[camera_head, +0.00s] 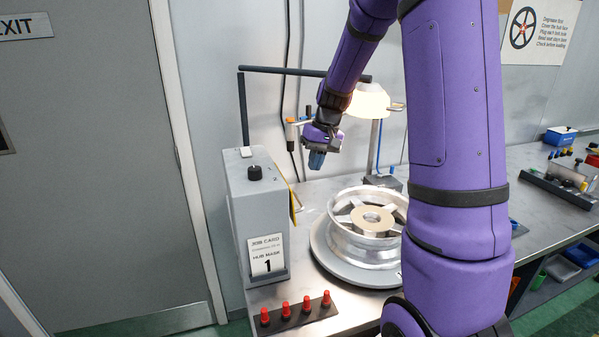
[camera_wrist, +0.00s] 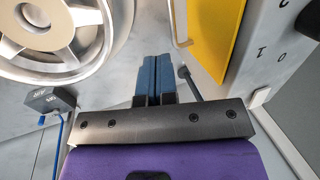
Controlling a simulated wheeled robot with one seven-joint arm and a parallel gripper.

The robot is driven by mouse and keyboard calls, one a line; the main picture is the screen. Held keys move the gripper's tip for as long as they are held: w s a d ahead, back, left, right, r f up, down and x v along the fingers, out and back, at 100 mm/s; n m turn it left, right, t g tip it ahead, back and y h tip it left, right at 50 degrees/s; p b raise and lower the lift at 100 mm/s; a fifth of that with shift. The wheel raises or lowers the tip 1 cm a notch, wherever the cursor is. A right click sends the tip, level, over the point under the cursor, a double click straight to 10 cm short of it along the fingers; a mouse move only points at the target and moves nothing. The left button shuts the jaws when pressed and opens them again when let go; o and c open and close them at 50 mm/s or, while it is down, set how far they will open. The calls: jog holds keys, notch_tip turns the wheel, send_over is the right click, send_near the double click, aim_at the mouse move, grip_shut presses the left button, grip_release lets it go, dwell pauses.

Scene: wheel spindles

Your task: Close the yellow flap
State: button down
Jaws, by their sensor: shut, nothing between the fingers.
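The yellow flap (camera_head: 293,207) shows as a narrow strip on the right side of the grey box (camera_head: 258,215) in the head view. I cannot tell exactly how far the flap stands open. My gripper (camera_head: 316,160) is above and to the right of the flap, pointing down. In the wrist view its blue fingers (camera_wrist: 153,80) are together and empty, apart from the flap, which is to their right.
A silver wheel (camera_head: 368,225) lies on a round grey turntable (camera_head: 335,262) right of the box. Several red-topped pegs (camera_head: 297,311) stand in front. A lamp (camera_head: 370,101) and a dark overhead bar (camera_head: 290,71) are near my arm. A small grey block (camera_wrist: 48,100) sits below the wheel.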

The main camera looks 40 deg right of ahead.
jog(key=x, duration=0.9)
jog(key=shift+a, duration=0.1)
jog(key=shift+w+a+f, duration=0.15)
jog(key=shift+a+f, duration=0.25)
jog(key=shift+a, duration=0.4)
jog(key=shift+r, duration=0.1)
